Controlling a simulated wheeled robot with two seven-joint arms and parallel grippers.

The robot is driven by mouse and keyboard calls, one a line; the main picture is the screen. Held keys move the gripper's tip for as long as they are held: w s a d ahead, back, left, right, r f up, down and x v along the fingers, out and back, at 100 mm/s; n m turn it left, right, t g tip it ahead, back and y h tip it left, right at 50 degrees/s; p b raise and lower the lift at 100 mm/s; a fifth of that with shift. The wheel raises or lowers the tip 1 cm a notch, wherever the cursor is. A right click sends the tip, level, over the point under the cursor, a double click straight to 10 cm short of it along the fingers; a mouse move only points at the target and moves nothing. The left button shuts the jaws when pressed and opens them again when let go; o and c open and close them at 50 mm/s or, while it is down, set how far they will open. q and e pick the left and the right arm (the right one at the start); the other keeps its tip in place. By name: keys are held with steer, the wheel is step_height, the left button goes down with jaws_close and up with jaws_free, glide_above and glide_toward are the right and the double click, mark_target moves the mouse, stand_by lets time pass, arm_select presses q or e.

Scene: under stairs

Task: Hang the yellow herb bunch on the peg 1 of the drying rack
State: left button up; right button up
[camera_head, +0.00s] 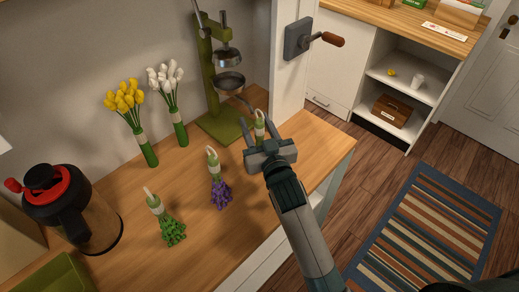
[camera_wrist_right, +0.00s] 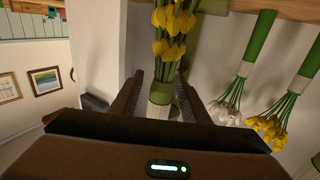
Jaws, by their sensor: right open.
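The yellow herb bunch (camera_wrist_right: 172,38) shows in the right wrist view, with yellow heads, green stems and a pale wrap. In the head view only its green and white tied end (camera_head: 259,127) shows, at the counter's back right; my gripper hides the rest. My right gripper (camera_head: 259,130) is open, with its fingers on either side of the bunch. In the right wrist view the wrapped part lies between the fingers (camera_wrist_right: 160,90); I cannot tell whether they touch it. I cannot make out the drying rack or peg 1. My left gripper is not in view.
A purple bunch (camera_head: 219,188) and a green bunch (camera_head: 168,222) lie on the wooden counter (camera_head: 115,190). Yellow flowers (camera_head: 126,102), white flowers (camera_head: 166,78) and a green press (camera_head: 212,75) stand at the back. A dark jug (camera_head: 85,218) stands left. A crank (camera_head: 310,38) projects from the post.

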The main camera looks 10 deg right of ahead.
steer(key=shift+w, duration=0.1)
steer(key=shift+c, duration=0.4)
jaws_close()
steer(key=shift+r, duration=0.15)
